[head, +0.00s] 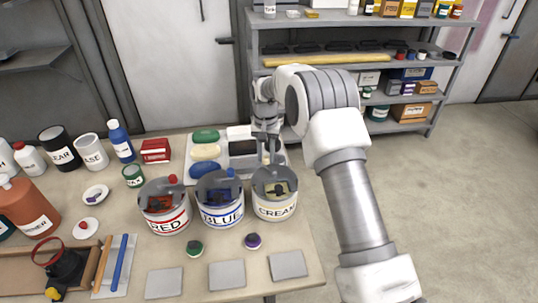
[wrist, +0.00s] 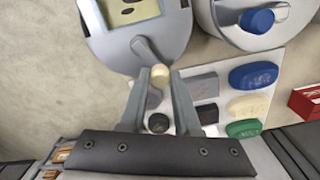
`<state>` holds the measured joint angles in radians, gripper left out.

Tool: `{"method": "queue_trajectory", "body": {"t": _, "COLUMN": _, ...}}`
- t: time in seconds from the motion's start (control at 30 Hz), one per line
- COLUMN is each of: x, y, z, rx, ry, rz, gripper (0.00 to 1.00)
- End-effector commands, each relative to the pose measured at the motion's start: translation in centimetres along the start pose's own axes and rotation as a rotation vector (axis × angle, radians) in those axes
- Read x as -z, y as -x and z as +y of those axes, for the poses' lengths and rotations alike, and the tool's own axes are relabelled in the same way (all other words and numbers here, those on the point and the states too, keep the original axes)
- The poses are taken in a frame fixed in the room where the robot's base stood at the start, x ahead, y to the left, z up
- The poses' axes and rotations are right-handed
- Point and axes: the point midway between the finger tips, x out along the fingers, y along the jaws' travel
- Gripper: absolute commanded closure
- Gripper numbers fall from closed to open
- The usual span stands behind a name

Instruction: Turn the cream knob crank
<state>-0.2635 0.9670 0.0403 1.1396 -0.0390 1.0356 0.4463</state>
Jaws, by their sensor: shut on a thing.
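The cream pot (head: 275,207) stands at the right end of a row of three pots on the table, labelled CREAM. In the wrist view its metal lid (wrist: 115,50) has a window showing cream inside. The cream knob (wrist: 157,75) sits at the end of a grey crank arm (wrist: 147,52) at the lid's edge. My gripper (wrist: 160,78) is shut on the knob, one finger on each side. In the head view my gripper (head: 268,150) reaches down at the back of the cream pot, and I cannot make out the knob there.
The blue pot (head: 220,204) with its blue knob (wrist: 257,20) stands close beside, then the red pot (head: 165,210). Behind is a tray with green, cream and blue oval pieces (head: 205,152). Grey tiles (head: 227,274) lie in front. Open floor is to the right.

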Motion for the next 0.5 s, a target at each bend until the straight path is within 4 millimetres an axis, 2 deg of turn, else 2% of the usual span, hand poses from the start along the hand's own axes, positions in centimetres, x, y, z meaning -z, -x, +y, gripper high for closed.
{"method": "queue_trajectory", "body": {"t": 0.23, "x": -0.46, "y": 0.04, "z": -0.46, "rx": 0.002, "ry": 0.14, "rz": 0.001, "gripper": 1.0}}
{"method": "queue_trajectory", "body": {"t": 0.5, "x": -0.68, "y": 0.05, "z": -0.6, "rx": 0.001, "ry": 0.209, "rz": 0.001, "gripper": 1.0}}
